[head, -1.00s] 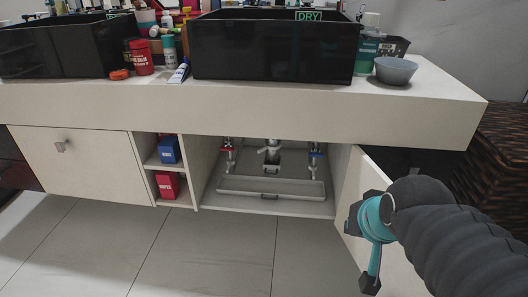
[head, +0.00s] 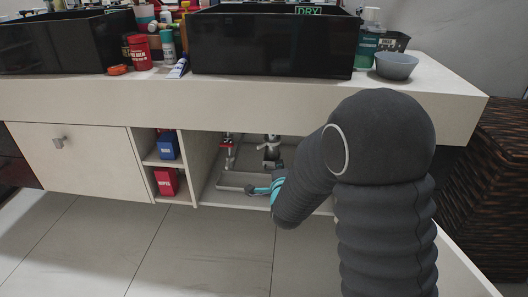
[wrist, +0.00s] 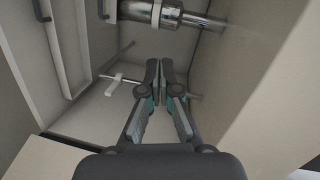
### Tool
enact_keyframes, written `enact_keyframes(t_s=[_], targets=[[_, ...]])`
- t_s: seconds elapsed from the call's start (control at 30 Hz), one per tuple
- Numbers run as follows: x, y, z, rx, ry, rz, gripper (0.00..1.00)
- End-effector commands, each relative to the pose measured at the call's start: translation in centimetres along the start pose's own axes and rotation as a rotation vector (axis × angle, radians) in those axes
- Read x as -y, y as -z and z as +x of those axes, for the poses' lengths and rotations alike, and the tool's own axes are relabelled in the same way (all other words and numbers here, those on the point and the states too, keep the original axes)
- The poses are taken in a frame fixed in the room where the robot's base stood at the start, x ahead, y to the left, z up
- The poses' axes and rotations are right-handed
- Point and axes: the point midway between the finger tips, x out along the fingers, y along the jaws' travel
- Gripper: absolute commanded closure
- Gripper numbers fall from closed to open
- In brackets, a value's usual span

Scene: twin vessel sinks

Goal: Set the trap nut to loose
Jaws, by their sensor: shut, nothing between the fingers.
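The chrome drain trap (head: 271,150) hangs under the sink in the open cabinet; its lower part is close behind my arm. In the wrist view a thick chrome pipe (wrist: 185,17) crosses the top edge. A pale collar (wrist: 156,12) on it looks like the trap nut; its setting cannot be read. My gripper (wrist: 161,70) is shut and empty, its fingertips together below the pipe in the picture and apart from the collar. In the head view my gripper (head: 255,190) is inside the cabinet opening, low, partly hidden by my arm.
A red-handled valve (head: 227,146) stands left of the trap. A pale tray (head: 232,181) lies on the cabinet floor. A thin pipe with a pale crosspiece (wrist: 118,80) is left of my fingers. Shelves with a blue box (head: 167,146) and a red box (head: 165,181) are left.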

Motion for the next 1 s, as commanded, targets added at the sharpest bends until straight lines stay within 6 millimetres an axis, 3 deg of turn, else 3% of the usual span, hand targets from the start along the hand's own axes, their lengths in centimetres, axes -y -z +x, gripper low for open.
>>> enact_keyframes(t_s=[0.03,0.2,0.53,1.0], targets=[[-1.1,-0.9,0.6,-0.007,0.024,0.034,1.0],[-2.8,-2.3,1.5,-0.034,0.114,0.14,1.0],[-3.2,-2.8,2.9,-0.045,0.166,0.192,1.0],[-1.9,-2.3,11.1,-0.045,0.165,0.189,1.0]])
